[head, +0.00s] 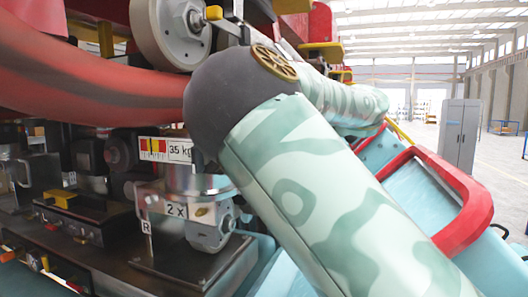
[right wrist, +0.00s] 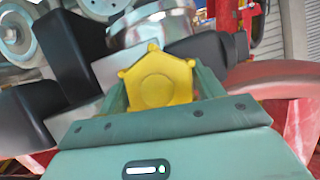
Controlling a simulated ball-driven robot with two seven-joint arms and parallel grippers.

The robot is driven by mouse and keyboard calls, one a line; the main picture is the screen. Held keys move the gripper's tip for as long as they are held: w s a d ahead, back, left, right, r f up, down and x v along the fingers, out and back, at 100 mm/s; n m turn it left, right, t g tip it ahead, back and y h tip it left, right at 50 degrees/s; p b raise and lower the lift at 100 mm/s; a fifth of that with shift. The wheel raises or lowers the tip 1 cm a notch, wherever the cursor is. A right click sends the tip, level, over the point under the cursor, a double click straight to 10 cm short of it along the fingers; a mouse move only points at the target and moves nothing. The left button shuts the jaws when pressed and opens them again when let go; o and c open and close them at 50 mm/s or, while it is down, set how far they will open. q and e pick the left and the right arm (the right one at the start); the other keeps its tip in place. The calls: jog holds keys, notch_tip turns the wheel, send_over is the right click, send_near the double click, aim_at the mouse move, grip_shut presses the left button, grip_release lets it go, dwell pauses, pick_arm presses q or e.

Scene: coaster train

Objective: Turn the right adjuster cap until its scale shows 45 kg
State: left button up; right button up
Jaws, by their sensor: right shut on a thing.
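A yellow cap (right wrist: 158,88) with a lobed, knob-like rim fills the space between the fingers of my right gripper (right wrist: 158,72) in the right wrist view. The green fingers are shut on its sides. Behind it is a silver cylindrical body (right wrist: 150,25). In the head view my right arm crosses in front and hides the cap and the right gripper. A white scale plate (head: 166,149) with a red and yellow mark reads 35 kg. My left gripper is not in view.
A partly hidden label with an R (head: 147,224) and a "2 x" label (head: 176,211) are by the block. A thick red tube (head: 90,85) and a grey wheel (head: 165,30) crowd the space above. A grey cabinet (head: 458,135) stands far off right on open floor.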

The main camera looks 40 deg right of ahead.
jog(key=shift+r+m+y, duration=0.15)
jog(key=shift+m+y, duration=0.45)
jog(key=shift+m+g+y+b, duration=0.35)
jog(key=shift+m+y, duration=0.25)
jog(key=shift+m, duration=0.3)
jog(key=m+y, duration=0.2)
jog(key=m, duration=0.1)
jog(key=shift+r+m+p, duration=0.1)
jog(key=shift+m+p, duration=0.2)
jog(key=shift+m, duration=0.1)
jog(key=o, duration=1)
jog(key=shift+d, duration=0.1)
